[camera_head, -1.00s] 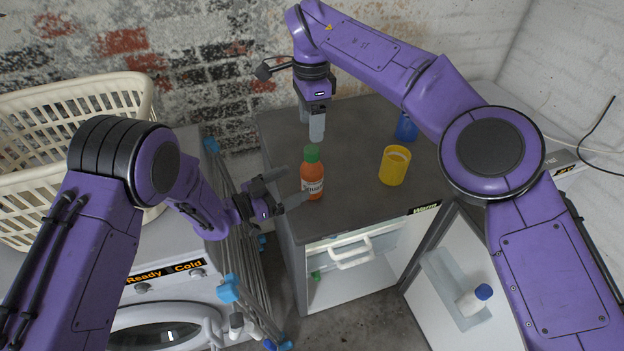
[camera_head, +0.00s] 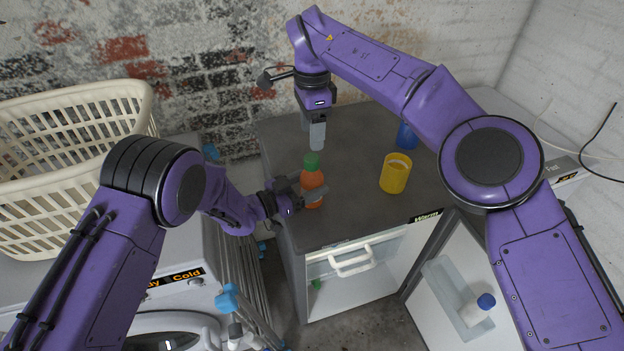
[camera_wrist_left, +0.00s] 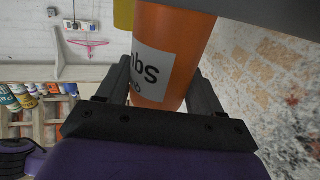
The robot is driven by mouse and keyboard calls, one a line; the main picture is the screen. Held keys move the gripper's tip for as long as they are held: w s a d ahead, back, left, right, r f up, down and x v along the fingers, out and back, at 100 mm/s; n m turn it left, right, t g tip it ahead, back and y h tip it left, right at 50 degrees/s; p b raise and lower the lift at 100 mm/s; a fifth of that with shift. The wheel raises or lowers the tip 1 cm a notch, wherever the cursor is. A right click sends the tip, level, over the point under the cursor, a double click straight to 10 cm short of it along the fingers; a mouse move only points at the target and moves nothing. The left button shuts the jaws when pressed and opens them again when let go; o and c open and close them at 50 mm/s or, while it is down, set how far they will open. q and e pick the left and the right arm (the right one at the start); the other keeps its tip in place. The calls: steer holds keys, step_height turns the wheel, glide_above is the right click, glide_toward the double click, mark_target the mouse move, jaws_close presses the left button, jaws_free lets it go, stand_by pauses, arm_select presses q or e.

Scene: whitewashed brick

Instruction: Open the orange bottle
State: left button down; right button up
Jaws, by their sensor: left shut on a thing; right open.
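The orange bottle (camera_head: 312,181) stands upright near the left front of the dark cabinet top, with its green cap (camera_head: 311,161) on. My left gripper (camera_head: 309,192) is shut around the bottle's body from the left. In the left wrist view the bottle (camera_wrist_left: 172,52), with its white label, sits between the two fingers. My right gripper (camera_head: 312,133) points down above and just behind the cap, open and empty. It appears apart from the cap, though the exact gap is hard to tell.
A yellow cup (camera_head: 395,174) and a blue object (camera_head: 406,135) stand to the right on the cabinet top (camera_head: 350,215). The fridge door (camera_head: 452,290) below hangs open. A cream laundry basket (camera_head: 75,115) and a drying rack (camera_head: 238,270) are at left.

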mark_target(312, 157)
arm_select(q)
steer(key=shift+w, duration=0.1)
arm_select(e)
steer(key=m, duration=0.6)
steer(key=shift+m, duration=0.3)
steer(key=m, duration=1.9)
steer(key=shift+m, duration=0.4)
steer(key=shift+f, duration=0.2)
step_height(312, 157, down, 8)
steer(key=shift+r, duration=0.2)
